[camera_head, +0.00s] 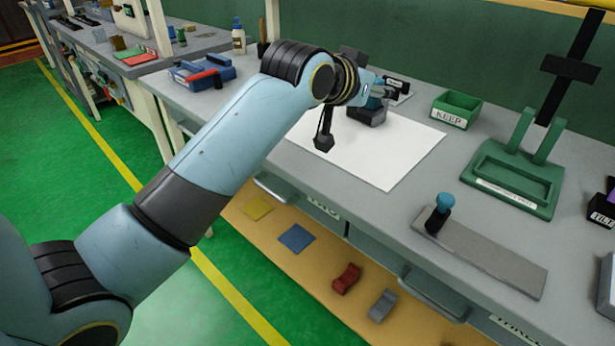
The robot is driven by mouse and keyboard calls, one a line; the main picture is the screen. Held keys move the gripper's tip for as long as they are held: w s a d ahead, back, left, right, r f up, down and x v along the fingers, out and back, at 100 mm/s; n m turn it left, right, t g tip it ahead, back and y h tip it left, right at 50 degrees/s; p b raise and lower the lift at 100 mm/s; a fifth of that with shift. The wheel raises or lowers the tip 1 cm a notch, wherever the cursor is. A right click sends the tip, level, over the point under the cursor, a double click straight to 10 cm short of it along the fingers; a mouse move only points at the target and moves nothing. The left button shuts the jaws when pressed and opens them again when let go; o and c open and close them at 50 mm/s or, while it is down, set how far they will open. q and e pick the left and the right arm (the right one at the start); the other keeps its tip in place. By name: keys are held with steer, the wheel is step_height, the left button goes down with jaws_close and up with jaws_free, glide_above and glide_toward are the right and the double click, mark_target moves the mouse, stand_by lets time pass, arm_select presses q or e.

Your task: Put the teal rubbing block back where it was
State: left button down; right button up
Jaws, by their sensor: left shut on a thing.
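My left gripper (368,100) is at the back of the white sheet (385,160), mostly hidden by its own wrist. Just below the wrist is a dark-based block with a teal upper part, which looks like the teal rubbing block (368,116). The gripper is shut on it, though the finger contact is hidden. The block is at the sheet's back edge; I cannot tell whether it touches the surface. A dark part with a blocky end hangs left of it over the sheet. My right gripper is not in view.
A green KEEP bin (456,108) and a green stand (515,175) are to the right. A teal-knobbed black tool (440,212) stands on a grey plate (488,258) near the front. The sheet's front part is clear.

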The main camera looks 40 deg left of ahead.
arm_select(q)
steer(key=shift+d+f+b, duration=0.15)
steer(key=shift+d+b, duration=0.25)
steer(key=shift+d, duration=0.2)
steer(key=shift+w+d+b, duration=0.25)
steer(key=shift+b, duration=0.05)
steer(key=shift+w+a+f, duration=0.4)
steer(key=shift+a, duration=0.15)
steer(key=shift+s+a+f, duration=0.15)
steer(key=shift+a+f, duration=0.25)
steer(key=shift+a, duration=0.4)
steer(key=a+f, duration=0.1)
steer(key=a, duration=0.1)
steer(key=a+f, duration=0.2)
steer(key=a, duration=0.1)
steer(key=s+a+f, duration=0.1)
steer(key=a+f, duration=0.1)
steer(key=a, duration=0.1)
steer(key=shift+a, duration=0.2)
steer(key=shift+a+f, duration=0.1)
steer(key=shift+a, duration=0.1)
steer(key=shift+f+b, duration=0.4)
steer(key=shift+f, duration=1.65)
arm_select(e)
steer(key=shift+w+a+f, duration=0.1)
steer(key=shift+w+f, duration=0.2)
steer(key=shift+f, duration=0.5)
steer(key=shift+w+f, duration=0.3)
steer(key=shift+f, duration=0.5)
